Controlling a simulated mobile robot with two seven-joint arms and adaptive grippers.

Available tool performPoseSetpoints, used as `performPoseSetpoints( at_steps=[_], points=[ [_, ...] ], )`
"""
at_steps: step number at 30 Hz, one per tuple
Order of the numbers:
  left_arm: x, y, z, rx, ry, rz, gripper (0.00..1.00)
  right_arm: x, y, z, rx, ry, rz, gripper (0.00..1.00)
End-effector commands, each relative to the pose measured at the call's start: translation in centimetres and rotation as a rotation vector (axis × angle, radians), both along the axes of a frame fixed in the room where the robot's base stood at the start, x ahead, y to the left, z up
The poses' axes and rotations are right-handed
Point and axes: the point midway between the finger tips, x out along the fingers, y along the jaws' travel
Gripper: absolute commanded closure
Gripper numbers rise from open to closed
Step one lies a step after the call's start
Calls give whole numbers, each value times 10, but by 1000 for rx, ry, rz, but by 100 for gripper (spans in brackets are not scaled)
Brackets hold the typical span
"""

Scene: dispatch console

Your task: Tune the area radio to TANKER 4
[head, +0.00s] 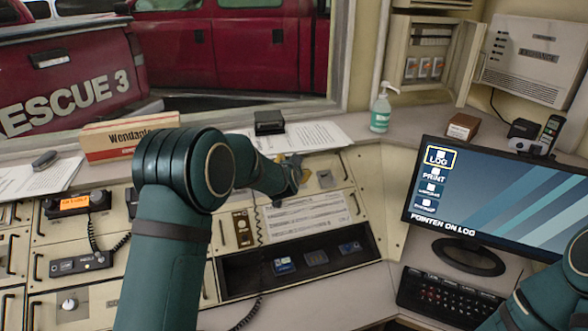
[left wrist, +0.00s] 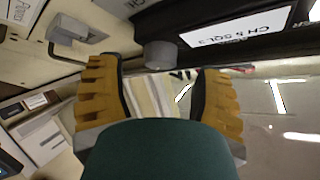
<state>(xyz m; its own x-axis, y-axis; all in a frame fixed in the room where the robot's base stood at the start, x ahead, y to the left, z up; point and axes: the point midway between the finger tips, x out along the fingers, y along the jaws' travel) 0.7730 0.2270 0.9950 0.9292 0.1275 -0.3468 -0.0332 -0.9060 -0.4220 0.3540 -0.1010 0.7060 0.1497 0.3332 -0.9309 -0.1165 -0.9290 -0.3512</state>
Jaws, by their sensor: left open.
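A round grey knob (left wrist: 161,55) sticks out beside the display. My left gripper (left wrist: 157,78) is open, with its yellow fingers on either side of the knob and apart from it. In the head view my left gripper (head: 291,172) is over the back of the console panel, and my arm hides part of that area. I cannot read TANKER 4 anywhere. My right gripper is out of view.
An orange-lit radio (head: 75,204) and a handset unit (head: 82,263) sit at left. A Wendade box (head: 128,137) stands by the window. The monitor (head: 500,204), reading "POINTER ON LOG", and keyboard (head: 447,297) are at right. A grey fitting (left wrist: 76,30) is near the left finger.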

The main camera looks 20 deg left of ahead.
Motion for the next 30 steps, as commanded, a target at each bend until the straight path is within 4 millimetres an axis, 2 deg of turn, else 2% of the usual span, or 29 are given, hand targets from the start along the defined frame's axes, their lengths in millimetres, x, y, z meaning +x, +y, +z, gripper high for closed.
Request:
performPoseSetpoints(
  at_steps=[6,17,21,23,30],
  points=[
    [17,2,-7,-1,0,0,34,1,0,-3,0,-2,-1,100],
    [20,3,-7,-1,1,1,32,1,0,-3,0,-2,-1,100],
    [20,3,-7,-1,0,0,81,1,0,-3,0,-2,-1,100],
    [20,3,-7,-1,0,0,100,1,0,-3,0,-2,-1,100],
    [20,3,-7,-1,-1,0,100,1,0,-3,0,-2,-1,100]
  ],
)
